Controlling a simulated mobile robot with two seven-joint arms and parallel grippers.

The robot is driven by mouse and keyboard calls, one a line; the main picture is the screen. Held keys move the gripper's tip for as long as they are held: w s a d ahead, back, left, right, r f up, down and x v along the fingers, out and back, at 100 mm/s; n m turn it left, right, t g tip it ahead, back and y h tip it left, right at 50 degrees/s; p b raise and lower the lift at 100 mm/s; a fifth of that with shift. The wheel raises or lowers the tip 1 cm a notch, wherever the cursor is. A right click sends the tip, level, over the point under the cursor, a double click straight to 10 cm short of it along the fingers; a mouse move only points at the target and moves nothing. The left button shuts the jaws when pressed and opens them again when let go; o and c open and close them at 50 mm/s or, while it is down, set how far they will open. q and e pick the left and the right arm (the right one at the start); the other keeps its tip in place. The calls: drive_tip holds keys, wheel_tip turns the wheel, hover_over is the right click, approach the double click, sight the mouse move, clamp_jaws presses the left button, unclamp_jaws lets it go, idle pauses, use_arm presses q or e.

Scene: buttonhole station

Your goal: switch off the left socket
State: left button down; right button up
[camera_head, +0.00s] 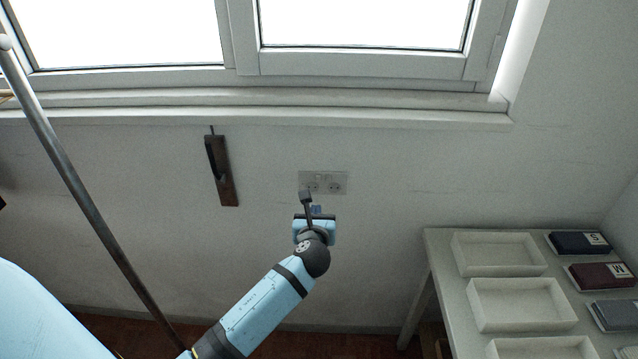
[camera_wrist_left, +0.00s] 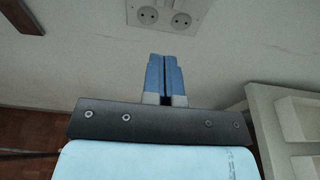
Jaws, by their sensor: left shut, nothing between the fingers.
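A pale double socket plate (camera_head: 341,177) is on the wall below the window sill. Its left socket (camera_head: 314,188) is partly covered by my left wrist parts in the head view. The right socket (camera_head: 335,188) beside it is clear. In the left wrist view the left socket (camera_wrist_left: 148,15) and right socket (camera_wrist_left: 181,20) show at the top edge, and the upper plate is cut off. My left gripper (camera_head: 316,209) is just below the plate, pointing at the wall. Its blue fingers (camera_wrist_left: 165,70) are together and empty, apart from the sockets in that view. The switch position is too small to tell. My right gripper is not in view.
A dark wooden holder (camera_head: 226,180) hangs on the wall left of the plate. A metal pole (camera_head: 80,190) stands at the left. A white table (camera_head: 437,258) with trays (camera_head: 515,300) and several labelled boxes (camera_head: 580,243) is at the right.

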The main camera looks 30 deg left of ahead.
sight(319, 178)
use_arm(q)
drive_tip(key=x, duration=0.9)
drive_tip(key=r+x, duration=0.1)
drive_tip(key=x, duration=0.3)
drive_tip(key=shift+w+a+p, duration=0.1)
drive_tip(key=shift+w+p, duration=0.25)
drive_tip(key=shift+p, duration=0.05)
drive_tip(key=shift+r, duration=0.1)
drive_tip(key=shift+w+a+r+p, duration=0.15)
drive_tip(key=shift+w+r+p, duration=0.2)
drive_tip(key=shift+p, duration=0.3)
drive_tip(key=shift+s+f, duration=0.1)
drive_tip(key=shift+f, duration=0.1)
